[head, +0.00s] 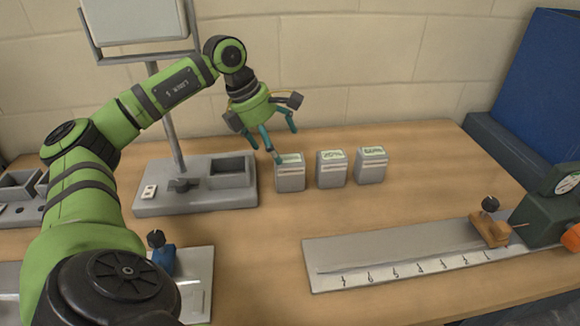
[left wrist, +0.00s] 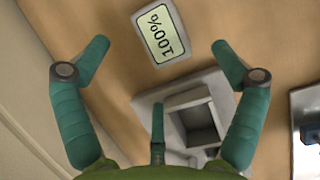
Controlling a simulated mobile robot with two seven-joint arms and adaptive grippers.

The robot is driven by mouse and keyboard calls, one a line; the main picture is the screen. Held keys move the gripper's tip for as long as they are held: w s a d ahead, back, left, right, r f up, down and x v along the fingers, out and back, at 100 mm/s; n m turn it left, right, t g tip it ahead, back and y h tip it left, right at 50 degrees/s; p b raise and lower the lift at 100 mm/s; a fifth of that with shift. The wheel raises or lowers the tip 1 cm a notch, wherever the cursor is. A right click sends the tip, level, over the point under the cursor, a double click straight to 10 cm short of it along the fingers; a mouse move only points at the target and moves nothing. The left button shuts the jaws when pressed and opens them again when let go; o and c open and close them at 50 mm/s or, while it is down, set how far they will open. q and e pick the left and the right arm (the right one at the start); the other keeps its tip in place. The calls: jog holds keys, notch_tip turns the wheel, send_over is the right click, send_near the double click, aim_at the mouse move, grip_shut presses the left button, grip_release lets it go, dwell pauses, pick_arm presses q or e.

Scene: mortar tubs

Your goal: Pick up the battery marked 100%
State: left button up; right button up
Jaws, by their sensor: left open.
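The battery marked 100% shows in the left wrist view (left wrist: 158,32), its label readable and nothing between the fingers touching it. It seems to be the leftmost of three grey batteries in the head view (head: 290,180), beside the grey base; a fingertip partly covers its label there. My left gripper (head: 268,143) is open and empty, above and slightly left of that battery. The middle battery (head: 331,174) and right battery (head: 371,171) have green labels too small to read surely. My right gripper is not in view.
A grey base (head: 215,198) with an open square socket (left wrist: 195,120) and an upright post stands just left of the batteries. A long marked plate (head: 400,260) with a wooden block (head: 490,230) lies at front right. A blue panel (head: 540,85) stands at the right. Table behind the batteries is narrow before the wall.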

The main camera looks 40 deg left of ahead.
aim_at(285, 156)
pick_arm(q)
jog(key=x, duration=0.2)
jog(key=p+x, duration=0.1)
jog(key=x, duration=0.3)
jog(key=shift+w+d+r, duration=0.1)
jog(key=shift+w+r, duration=0.1)
jog(key=shift+w, duration=0.1)
jog(key=c, duration=1.7)
